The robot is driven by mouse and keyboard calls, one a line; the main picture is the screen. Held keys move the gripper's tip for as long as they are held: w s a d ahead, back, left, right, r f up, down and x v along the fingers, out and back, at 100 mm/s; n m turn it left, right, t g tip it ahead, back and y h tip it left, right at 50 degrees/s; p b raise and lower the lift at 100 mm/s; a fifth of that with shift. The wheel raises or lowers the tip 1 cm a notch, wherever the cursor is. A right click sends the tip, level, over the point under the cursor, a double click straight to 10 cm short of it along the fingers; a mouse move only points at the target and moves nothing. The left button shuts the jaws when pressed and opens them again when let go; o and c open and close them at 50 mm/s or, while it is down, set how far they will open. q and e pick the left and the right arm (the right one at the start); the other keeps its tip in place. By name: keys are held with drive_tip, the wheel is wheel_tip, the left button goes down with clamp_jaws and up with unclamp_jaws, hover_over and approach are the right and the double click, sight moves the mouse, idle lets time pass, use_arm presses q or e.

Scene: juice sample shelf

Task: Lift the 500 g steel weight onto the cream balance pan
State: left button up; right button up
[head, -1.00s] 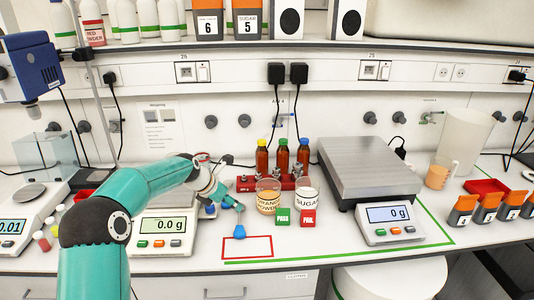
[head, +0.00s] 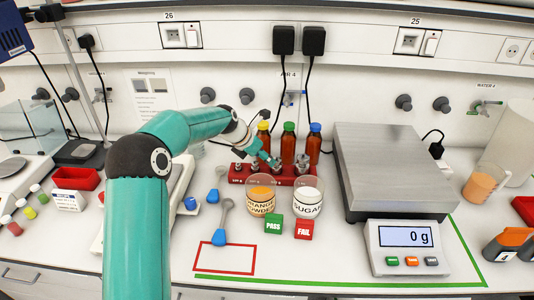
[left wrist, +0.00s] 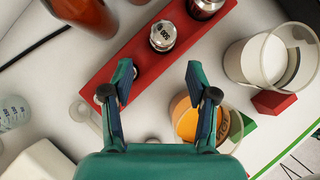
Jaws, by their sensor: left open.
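The steel weight (left wrist: 163,36), with a marking that looks like 500, stands in the red rack (left wrist: 128,52) in the left wrist view. The rack (head: 240,180) is also in the head view, in front of the brown bottles. My left gripper (left wrist: 160,80) is open and empty, its fingertips over the near edge of the rack, with the weight beyond them. In the head view the left gripper (head: 268,160) is small and hides part of the rack. A pale balance (head: 180,203) stands behind my left arm, which hides its pan. My right gripper is out of view.
The orange powder cup (head: 262,196) and sugar cup (head: 308,197) stand close in front of the rack. Brown bottles (head: 288,145) stand behind it. A large grey-topped balance (head: 390,170) reading 0 g is to the right.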

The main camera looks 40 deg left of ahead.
sight(274, 167)
use_arm(q)
drive_tip(key=b+x, duration=0.1)
drive_tip(key=x, duration=0.4)
drive_tip(key=shift+w+d+f, duration=0.15)
drive_tip(key=shift+w+f, duration=0.15)
drive_tip(key=shift+x, duration=1.2)
drive_tip(key=shift+s, duration=0.1)
clamp_jaws()
drive_tip(key=shift+p, duration=0.3)
